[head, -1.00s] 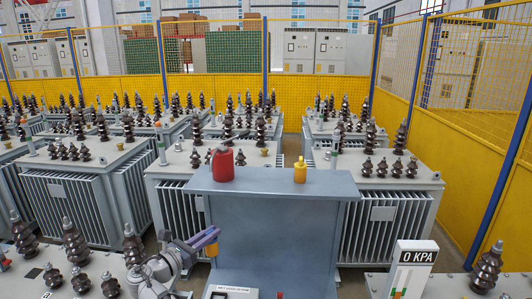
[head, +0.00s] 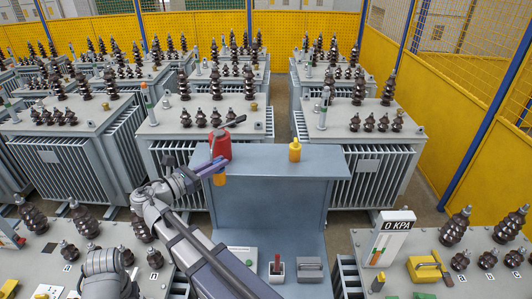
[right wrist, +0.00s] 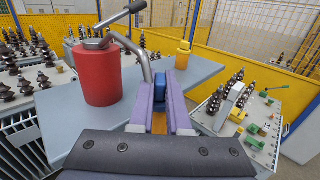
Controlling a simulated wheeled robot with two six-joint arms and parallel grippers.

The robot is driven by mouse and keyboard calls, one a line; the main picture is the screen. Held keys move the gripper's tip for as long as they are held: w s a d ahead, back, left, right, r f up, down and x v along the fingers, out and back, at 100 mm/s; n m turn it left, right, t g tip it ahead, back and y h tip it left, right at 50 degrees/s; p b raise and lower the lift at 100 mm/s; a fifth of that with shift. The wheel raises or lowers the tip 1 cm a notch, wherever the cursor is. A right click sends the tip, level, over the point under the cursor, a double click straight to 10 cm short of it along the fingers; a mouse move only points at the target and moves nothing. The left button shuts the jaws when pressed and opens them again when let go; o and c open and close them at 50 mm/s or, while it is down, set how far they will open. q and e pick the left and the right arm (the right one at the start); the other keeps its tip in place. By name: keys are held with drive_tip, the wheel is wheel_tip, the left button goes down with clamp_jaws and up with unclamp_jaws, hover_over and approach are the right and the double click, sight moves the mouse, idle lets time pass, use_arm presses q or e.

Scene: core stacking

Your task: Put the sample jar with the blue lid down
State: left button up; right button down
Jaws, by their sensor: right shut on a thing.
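My right gripper (head: 212,167) is shut on the sample jar, just in front of the left end of the grey-blue bench's upper ledge (head: 262,160). In the head view the jar's amber body (head: 219,180) hangs below the fingers. In the right wrist view the blue lid (right wrist: 160,84) sits between the purple fingers (right wrist: 161,100), with a strip of amber below it. The rest of the jar is hidden by the fingers. My left gripper is not in view.
A red pump (head: 221,146) with a lever and bent pipe stands close beside the gripper on the ledge. A yellow bottle (head: 295,152) stands farther right, with clear ledge between.

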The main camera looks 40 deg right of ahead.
drive_tip(key=d, duration=0.9)
drive_tip(key=w+d, duration=0.1)
drive_tip(key=d, duration=0.4)
drive_tip(key=shift+w+d, duration=0.1)
drive_tip(key=shift+d, duration=0.2)
drive_tip(key=d, duration=0.3)
drive_tip(key=shift+w+d+f+b, duration=0.1)
drive_tip(key=shift+w+f+b, duration=0.05)
drive_tip(key=shift+f+b, duration=0.15)
drive_tip(key=shift+f, duration=0.15)
drive_tip(key=shift+f, duration=0.1)
drive_tip(key=c, duration=0.9)
unclamp_jaws()
